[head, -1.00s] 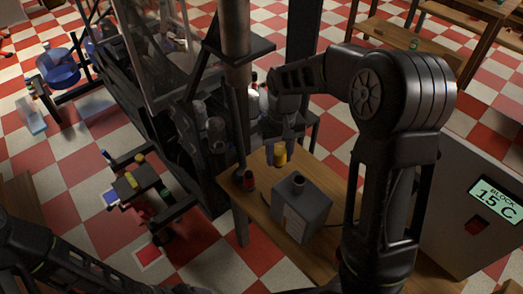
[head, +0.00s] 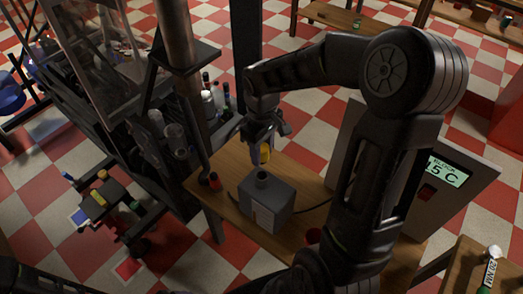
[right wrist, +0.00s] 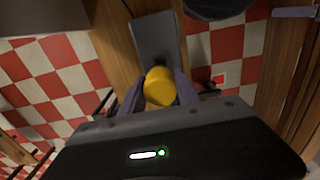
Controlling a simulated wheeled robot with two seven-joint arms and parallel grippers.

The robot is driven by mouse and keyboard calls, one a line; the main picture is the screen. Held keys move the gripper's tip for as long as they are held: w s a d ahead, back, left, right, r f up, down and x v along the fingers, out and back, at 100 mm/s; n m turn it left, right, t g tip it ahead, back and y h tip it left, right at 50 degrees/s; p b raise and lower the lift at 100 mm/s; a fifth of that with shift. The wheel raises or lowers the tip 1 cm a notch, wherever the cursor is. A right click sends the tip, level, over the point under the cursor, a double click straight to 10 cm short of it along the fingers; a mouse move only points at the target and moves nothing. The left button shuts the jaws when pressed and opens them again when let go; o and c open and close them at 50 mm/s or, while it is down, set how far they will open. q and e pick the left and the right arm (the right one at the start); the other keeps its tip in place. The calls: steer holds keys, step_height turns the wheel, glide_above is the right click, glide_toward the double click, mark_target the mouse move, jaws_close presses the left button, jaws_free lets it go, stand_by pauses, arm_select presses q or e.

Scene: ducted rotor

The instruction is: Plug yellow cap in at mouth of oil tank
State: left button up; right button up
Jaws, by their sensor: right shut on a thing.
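The yellow cap (head: 265,153) is between the fingers of my right gripper (head: 264,146), which is shut on it. The grey oil tank (head: 267,205) stands upright on the wooden table, with its round dark mouth (head: 262,175) on top. In the head view the cap shows just behind and above the mouth, apart from it; its exact height is unclear. In the right wrist view the yellow cap (right wrist: 159,87) sits between both fingertips, with the grey tank (right wrist: 156,38) beyond it. My left gripper is out of view.
A small red-and-black object (head: 214,181) stands at the table's left edge. A grey box with a temperature display (head: 445,172) stands at right. A dark metal frame (head: 178,60) rises behind left.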

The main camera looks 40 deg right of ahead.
steer(key=b, duration=0.4)
glide_above(262, 171)
steer(key=s+a, duration=0.1)
steer(key=shift+s+f, duration=0.2)
steer(key=shift+f, duration=2.6)
steer(key=shift+f+b, duration=0.25)
steer(key=shift+b, duration=0.15)
steer(key=shift+f+b, duration=1.2)
steer(key=shift+f, duration=0.3)
steer(key=shift+r, duration=0.1)
steer(key=o, duration=1.3)
steer(key=shift+o, duration=0.2)
